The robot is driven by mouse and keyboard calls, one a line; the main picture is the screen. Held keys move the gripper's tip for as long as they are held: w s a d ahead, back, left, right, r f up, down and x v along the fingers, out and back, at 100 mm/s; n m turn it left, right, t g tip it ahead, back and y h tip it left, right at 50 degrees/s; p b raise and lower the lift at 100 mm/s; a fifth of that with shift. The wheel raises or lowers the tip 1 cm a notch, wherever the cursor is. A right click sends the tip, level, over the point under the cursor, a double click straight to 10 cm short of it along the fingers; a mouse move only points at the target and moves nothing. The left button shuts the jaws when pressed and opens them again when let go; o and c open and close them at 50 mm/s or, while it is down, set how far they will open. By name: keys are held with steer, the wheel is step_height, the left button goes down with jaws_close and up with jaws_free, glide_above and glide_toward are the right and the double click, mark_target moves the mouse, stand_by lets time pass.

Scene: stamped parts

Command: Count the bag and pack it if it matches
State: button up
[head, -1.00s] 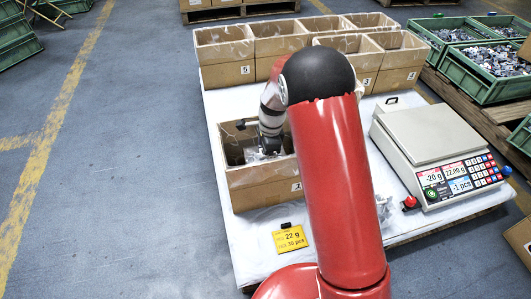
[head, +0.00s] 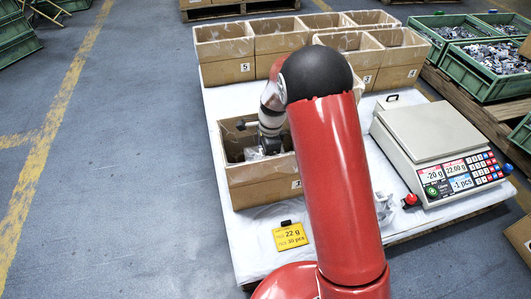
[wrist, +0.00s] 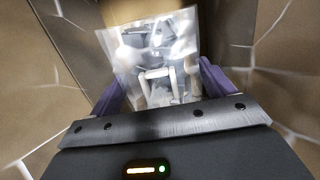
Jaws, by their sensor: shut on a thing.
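My gripper (wrist: 160,85) is shut on a clear plastic bag (wrist: 150,50) with metal parts in it. In the head view the bag (head: 258,152) is inside the open cardboard box labelled 1 (head: 262,187), below the rim. The wrist view shows brown box walls around the bag; whether it touches the floor I cannot tell. The scale (head: 430,143) stands at the right with a bare pan and reads -20 g, 22.00 g and -1 pcs. A yellow card (head: 290,237) reads 22 g and 30 pcs.
Several other open cardboard boxes (head: 226,72) stand at the back of the white-topped table (head: 215,105). Clear bags (head: 384,208) lie partly hidden behind my red arm. Green crates of metal parts (head: 490,85) stand at the right.

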steer(key=o, duration=2)
steer(key=r, duration=0.2)
steer(key=r+p, duration=0.1)
steer(key=r, duration=0.2)
steer(key=d+r+p, duration=0.1)
steer(key=r, duration=0.2)
steer(key=shift+w, duration=0.1)
